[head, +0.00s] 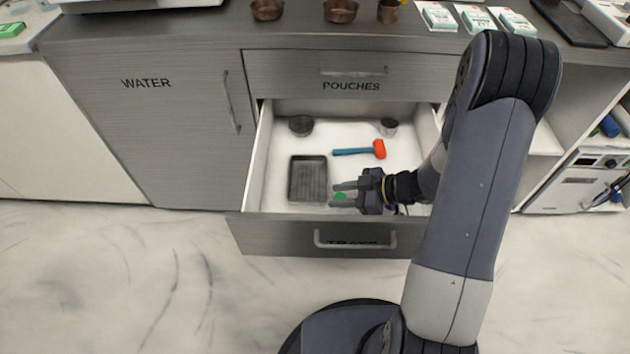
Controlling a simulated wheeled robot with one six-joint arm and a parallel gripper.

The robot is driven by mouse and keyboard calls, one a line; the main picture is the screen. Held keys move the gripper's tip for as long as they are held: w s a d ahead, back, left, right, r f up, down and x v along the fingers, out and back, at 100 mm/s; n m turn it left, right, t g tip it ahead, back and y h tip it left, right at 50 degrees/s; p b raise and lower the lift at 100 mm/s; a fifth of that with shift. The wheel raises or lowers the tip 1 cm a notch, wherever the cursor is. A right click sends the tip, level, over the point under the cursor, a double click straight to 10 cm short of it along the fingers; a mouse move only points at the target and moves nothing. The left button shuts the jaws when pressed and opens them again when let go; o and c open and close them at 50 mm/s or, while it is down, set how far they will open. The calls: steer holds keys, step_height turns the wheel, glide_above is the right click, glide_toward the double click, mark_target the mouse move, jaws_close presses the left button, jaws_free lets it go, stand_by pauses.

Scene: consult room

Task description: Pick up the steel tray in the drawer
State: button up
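The steel tray (307,179) is a dark grey rectangular tray lying flat in the left front part of the open drawer (278,213). My gripper (338,194) is over the drawer, just right of the tray, with its fingers pointing left toward it. The two fingers are spread with a gap between them. A small green thing (340,196) shows between or below the fingers; I cannot tell its height relative to them. The fingertips appear apart from the tray.
Above is the shut POUCHES drawer (330,71). Copper bowls (341,11) and boxes (475,18) stand on the counter.

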mark_target(301, 201)
steer(key=shift+s+a+f, duration=0.1)
steer(key=shift+a+f, duration=0.1)
steer(key=shift+f, duration=0.1)
steer(key=b+x, duration=0.1)
steer(key=x, duration=0.4)
steer(key=shift+a+b, duration=0.1)
steer(key=shift+b, duration=0.2)
steer(key=x, duration=0.1)
steer(key=b+x, duration=0.1)
steer(key=x, duration=0.2)
steer(key=shift+f+b, duration=0.4)
steer(key=shift+f, duration=0.05)
steer(key=shift+w+a+f, duration=0.2)
steer(key=shift+w+a, duration=0.1)
steer(key=shift+a, duration=0.05)
steer(key=shift+c, duration=0.3)
jaws_close()
steer(key=shift+r, duration=0.1)
